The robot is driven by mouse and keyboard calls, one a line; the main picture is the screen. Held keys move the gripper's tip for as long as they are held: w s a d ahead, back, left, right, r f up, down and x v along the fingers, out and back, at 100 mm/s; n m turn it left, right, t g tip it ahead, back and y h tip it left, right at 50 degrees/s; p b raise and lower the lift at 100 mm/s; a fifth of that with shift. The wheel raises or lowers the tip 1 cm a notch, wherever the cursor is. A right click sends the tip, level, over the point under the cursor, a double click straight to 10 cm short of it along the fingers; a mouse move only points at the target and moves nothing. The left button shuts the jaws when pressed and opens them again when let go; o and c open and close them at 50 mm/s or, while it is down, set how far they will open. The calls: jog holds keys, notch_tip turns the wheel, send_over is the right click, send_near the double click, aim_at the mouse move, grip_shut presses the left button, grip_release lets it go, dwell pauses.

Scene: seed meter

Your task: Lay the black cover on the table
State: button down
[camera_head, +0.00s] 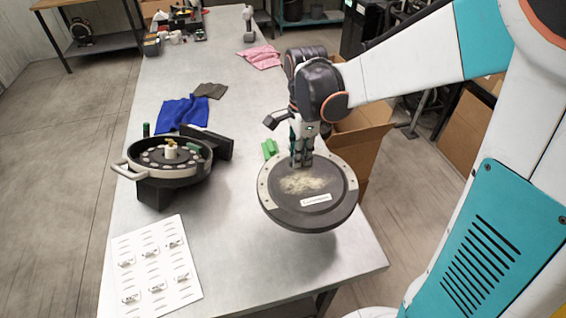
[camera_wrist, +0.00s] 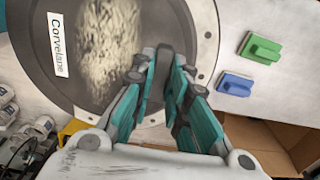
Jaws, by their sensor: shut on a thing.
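The black cover (camera_head: 318,209) is a round dark disc with a pale rim ring, a dusty smear and a white label. My gripper (camera_head: 301,160) is shut on it at its far side, fingers pointing down. The cover seems to be held above the right part of the table (camera_head: 230,255), near its right edge; the exact gap is hard to tell. In the wrist view the cover (camera_wrist: 70,90) fills the upper left, and the teal fingers (camera_wrist: 160,75) meet near its rim. The fingertips' contact with it is partly hidden.
The open seed meter (camera_head: 165,157) with a pale handle stands at the left. A white sheet with labelled items (camera_head: 150,268) lies in front of it. Green (camera_wrist: 261,48) and blue (camera_wrist: 235,84) blocks lie near the cover. Blue cloth (camera_head: 182,112) lies behind. A cardboard box (camera_head: 362,140) stands beyond the right edge.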

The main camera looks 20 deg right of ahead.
notch_tip(320, 180, down, 18)
jog(key=b, duration=0.4)
jog(key=shift+r, duration=0.35)
jog(key=c, duration=2)
grip_release()
jog(key=o, duration=0.4)
jog(key=shift+o, duration=0.2)
